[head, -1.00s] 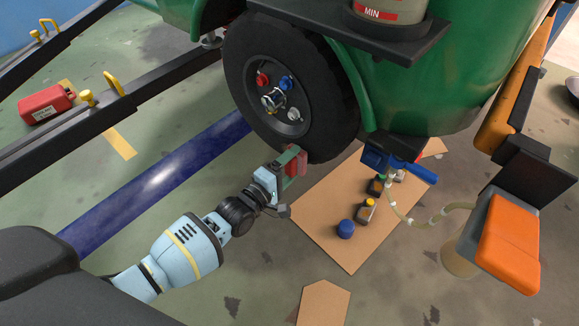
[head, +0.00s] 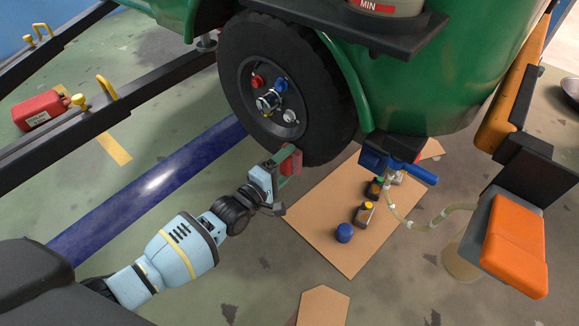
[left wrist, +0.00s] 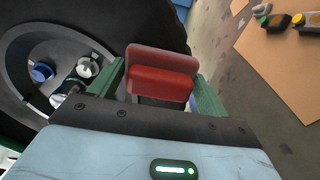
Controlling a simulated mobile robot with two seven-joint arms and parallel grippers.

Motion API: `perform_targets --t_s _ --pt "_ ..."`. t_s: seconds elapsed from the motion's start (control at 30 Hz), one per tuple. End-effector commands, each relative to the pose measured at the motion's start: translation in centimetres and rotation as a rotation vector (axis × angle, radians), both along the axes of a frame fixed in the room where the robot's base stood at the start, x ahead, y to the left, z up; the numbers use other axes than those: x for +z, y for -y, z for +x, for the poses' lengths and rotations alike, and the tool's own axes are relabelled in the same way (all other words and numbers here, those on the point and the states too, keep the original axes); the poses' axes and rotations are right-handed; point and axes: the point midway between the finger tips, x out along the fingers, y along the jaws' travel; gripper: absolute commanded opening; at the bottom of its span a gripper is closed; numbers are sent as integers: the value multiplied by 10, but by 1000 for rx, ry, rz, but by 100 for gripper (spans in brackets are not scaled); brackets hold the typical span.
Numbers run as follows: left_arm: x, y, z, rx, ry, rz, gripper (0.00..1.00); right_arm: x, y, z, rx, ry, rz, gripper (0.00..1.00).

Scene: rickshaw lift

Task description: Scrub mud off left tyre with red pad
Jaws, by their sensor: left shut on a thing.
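The left tyre (head: 327,100) is a black wheel with a dark hub on the green rickshaw; no mud can be clearly made out on it. My left gripper (head: 287,163) is shut on the red pad (head: 291,160), at the lower edge of the tyre. In the left wrist view the red pad (left wrist: 160,82) sits between the green fingers, with the black tyre (left wrist: 130,22) behind it. I cannot tell whether the pad touches the rubber. My right gripper is not in view.
A cardboard sheet (head: 325,222) with small bottles (head: 363,214) and a blue cap (head: 344,233) lies right of my gripper.

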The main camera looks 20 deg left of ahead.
Motion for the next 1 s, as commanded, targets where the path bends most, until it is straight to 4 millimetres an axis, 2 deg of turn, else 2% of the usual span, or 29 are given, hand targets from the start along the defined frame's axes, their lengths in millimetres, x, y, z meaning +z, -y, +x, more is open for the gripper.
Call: perform_targets --t_s 0.23,0.57,1.0 --pt "-8 -18 5 0 1 3 58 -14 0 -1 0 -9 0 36" --pt "-7 -23 7 0 3 1 58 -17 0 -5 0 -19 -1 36" --pt "-20 -50 19 0 -1 3 58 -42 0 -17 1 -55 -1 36"
